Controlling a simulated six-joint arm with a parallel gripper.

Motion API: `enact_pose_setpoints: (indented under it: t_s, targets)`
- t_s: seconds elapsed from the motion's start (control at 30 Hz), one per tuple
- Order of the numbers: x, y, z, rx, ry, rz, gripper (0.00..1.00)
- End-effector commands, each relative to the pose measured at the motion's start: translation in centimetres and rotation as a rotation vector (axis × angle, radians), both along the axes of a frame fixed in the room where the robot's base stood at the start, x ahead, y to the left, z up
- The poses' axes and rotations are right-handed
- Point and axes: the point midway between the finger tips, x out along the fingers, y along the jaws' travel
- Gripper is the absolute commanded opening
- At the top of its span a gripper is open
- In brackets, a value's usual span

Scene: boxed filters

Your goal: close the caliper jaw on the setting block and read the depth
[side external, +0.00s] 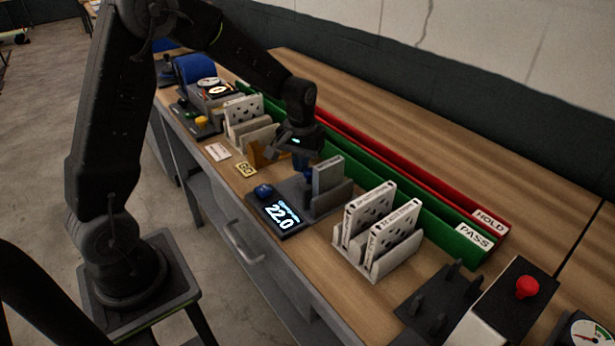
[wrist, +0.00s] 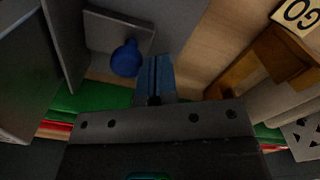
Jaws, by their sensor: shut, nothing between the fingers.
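The caliper station (side external: 295,222) is a dark base on the bench, its lit display (side external: 281,212) reading 22.0. A grey upright block (side external: 327,175), seemingly the setting block, stands on it beside a low grey wall (side external: 333,197). A blue knob (side external: 263,191) sits at the base's left end. My gripper (side external: 301,160) is beside and left of the block, fingers pointing down, shut and empty. In the wrist view the blue fingertips (wrist: 155,77) are together, apart from a blue knob (wrist: 125,58) to their left. A grey slab (wrist: 22,75) fills the left edge there. Whether block and jaw touch cannot be told.
A white holder (side external: 372,262) with two boxed filters stands right of the station; another filter rack (side external: 245,120) stands left. A green PASS tray (side external: 455,235) and red HOLD tray (side external: 480,212) run behind. A GO tag (side external: 245,169) and orange-brown piece (side external: 258,153) lie near my gripper.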

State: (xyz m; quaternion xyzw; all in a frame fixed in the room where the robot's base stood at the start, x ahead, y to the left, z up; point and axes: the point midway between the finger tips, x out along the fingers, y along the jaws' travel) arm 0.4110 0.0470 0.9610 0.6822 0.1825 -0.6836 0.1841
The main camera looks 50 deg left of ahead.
Motion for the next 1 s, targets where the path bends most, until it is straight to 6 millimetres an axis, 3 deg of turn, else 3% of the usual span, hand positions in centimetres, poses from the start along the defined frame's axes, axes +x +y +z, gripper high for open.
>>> enact_pose_setpoints:
  t_s: [0.27,1.0]
  targets:
    - [0.0,0.6,0.2,0.002,-0.001,-0.001,0.00]
    - [0.1,0.6,5.7,0.003,-0.004,-0.001,0.00]
